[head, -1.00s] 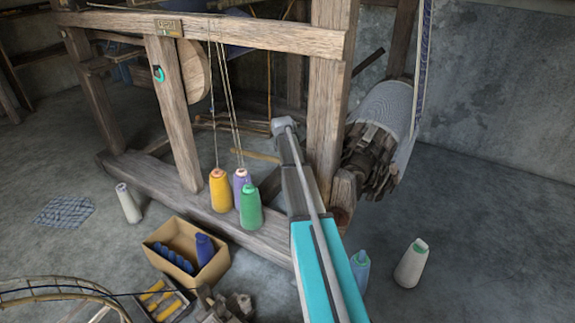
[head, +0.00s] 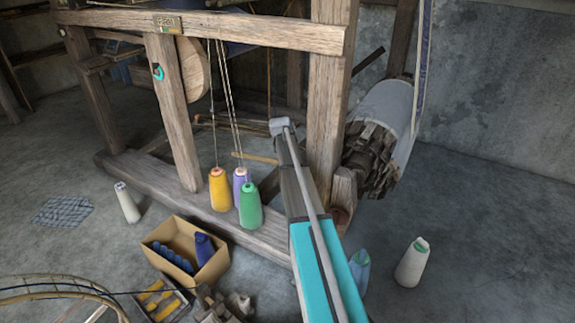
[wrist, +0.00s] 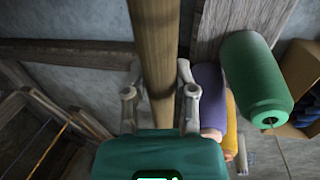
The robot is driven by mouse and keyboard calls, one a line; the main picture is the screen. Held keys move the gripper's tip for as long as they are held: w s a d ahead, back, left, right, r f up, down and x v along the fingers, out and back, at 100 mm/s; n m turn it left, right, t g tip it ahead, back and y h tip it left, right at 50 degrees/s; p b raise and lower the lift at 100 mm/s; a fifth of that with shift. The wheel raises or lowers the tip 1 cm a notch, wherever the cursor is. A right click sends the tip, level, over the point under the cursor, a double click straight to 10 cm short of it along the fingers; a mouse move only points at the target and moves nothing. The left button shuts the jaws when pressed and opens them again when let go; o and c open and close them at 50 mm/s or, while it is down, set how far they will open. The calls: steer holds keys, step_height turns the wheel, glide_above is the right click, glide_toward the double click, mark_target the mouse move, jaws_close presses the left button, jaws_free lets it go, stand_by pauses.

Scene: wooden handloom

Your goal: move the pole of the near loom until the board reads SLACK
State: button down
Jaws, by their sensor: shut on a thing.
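My gripper (wrist: 160,88) is in the wrist view, its two fingers on either side of a round, light wooden pole (wrist: 154,35), shut on it. In the head view my arm hides the gripper. The near loom (head: 255,30) is a heavy wooden frame. A grey cloth roll (head: 388,103) is at the loom's right side. A pale stick (head: 254,158) shows low behind the frame; I cannot tell if it is the held pole.
Yellow (head: 220,190), purple (head: 239,181) and green (head: 250,206) cones stand on the loom's base beam, close to my gripper in the wrist view. A cardboard box (head: 190,277), a tool tray (head: 160,300) and a white cone (head: 412,263) are on the floor.

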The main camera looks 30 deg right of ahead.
steer(key=shift+d+f, duration=0.1)
steer(key=shift+f, duration=0.45)
steer(key=shift+c, duration=2)
jaws_free()
steer(key=shift+s, duration=0.1)
steer(key=shift+r, duration=0.15)
